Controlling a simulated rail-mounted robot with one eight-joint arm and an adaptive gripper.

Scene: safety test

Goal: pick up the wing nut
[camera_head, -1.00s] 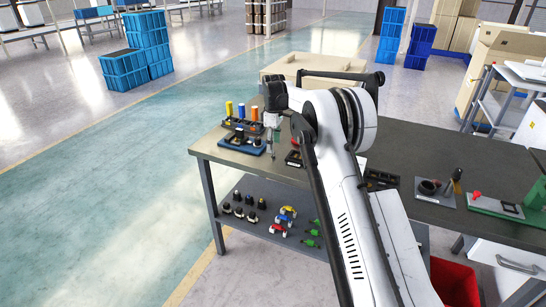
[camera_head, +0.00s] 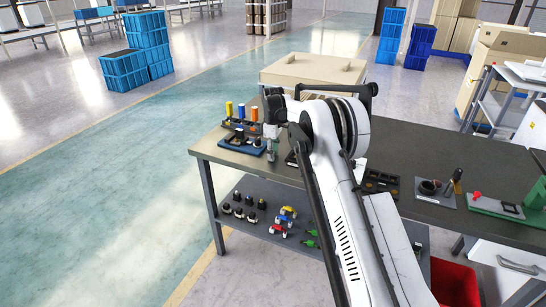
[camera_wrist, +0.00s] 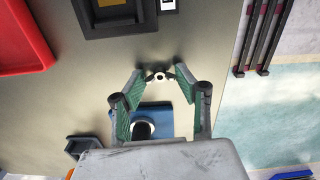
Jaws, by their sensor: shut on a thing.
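The wing nut (camera_wrist: 160,76) is small, with a pale round centre and dark wings, and sits between my fingertips in the wrist view. My gripper (camera_wrist: 160,79) is shut on it, with one green pad at each side. In the head view my gripper (camera_head: 271,150) points down over the left part of the dark table (camera_head: 215,152), beside the blue stand. The nut cannot be made out in the head view. Whether it touches the table is hard to tell.
A blue block (camera_wrist: 154,113) with a dark round part lies near my fingers in the wrist view. A dark tray (camera_wrist: 104,27) and a red bin (camera_wrist: 22,40) are nearby. Several small parts lie on the lower shelf.

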